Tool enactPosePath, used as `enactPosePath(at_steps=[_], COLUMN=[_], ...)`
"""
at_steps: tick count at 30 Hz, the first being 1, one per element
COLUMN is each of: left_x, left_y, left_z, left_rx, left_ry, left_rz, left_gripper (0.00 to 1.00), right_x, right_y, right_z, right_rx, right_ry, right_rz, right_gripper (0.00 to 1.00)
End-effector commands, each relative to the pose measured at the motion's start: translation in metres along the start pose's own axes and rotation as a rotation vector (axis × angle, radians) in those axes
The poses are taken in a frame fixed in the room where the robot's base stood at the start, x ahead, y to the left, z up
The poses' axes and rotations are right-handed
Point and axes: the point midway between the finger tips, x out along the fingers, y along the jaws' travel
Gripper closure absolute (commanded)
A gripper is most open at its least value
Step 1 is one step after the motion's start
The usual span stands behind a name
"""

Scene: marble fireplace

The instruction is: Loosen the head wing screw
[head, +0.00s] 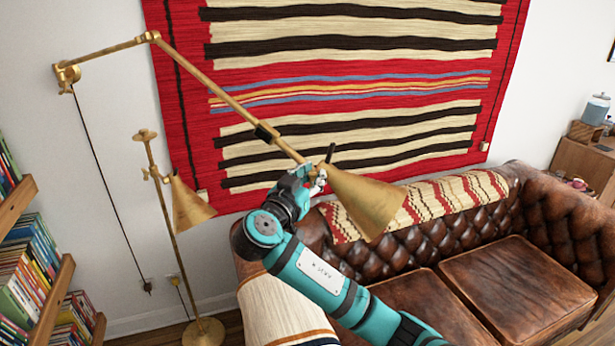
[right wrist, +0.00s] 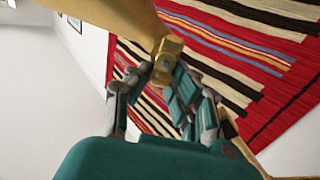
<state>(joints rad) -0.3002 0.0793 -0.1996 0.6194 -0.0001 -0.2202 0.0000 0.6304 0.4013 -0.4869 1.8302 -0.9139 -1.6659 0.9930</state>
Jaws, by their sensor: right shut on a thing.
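A brass wall lamp has a long arm (head: 218,88) that slants down to a cone-shaped head (head: 365,200). The head also fills the top of the right wrist view (right wrist: 110,14). My right gripper (head: 317,180) is at the joint where the arm meets the head. In the right wrist view, its fingers (right wrist: 163,76) are closed around a small brass piece, the head wing screw (right wrist: 167,55), just below the head. The fingers hide part of the screw. My left gripper is not in view.
A brass floor lamp (head: 163,215) stands at the left, beside a bookshelf (head: 45,300). A striped rug (head: 345,80) hangs on the wall behind the lamp. A brown leather sofa (head: 520,285) is below and to the right.

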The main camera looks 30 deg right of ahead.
Motion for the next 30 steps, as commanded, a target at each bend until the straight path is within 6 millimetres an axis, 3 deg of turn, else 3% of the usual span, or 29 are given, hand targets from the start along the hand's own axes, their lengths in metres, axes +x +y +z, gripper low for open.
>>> enactPosePath(at_steps=[14,30], left_x=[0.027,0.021], left_y=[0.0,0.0], left_z=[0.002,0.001], left_rx=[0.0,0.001], left_ry=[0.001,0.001], left_rz=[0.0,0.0], left_gripper=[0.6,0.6], right_x=[0.0,0.0], right_y=[-0.006,-0.015], right_z=[0.003,0.005], right_rx=[-0.295,-0.812], right_ry=[-0.001,-0.001], right_rz=[-0.001,-0.002], right_gripper=[1.0,1.0])
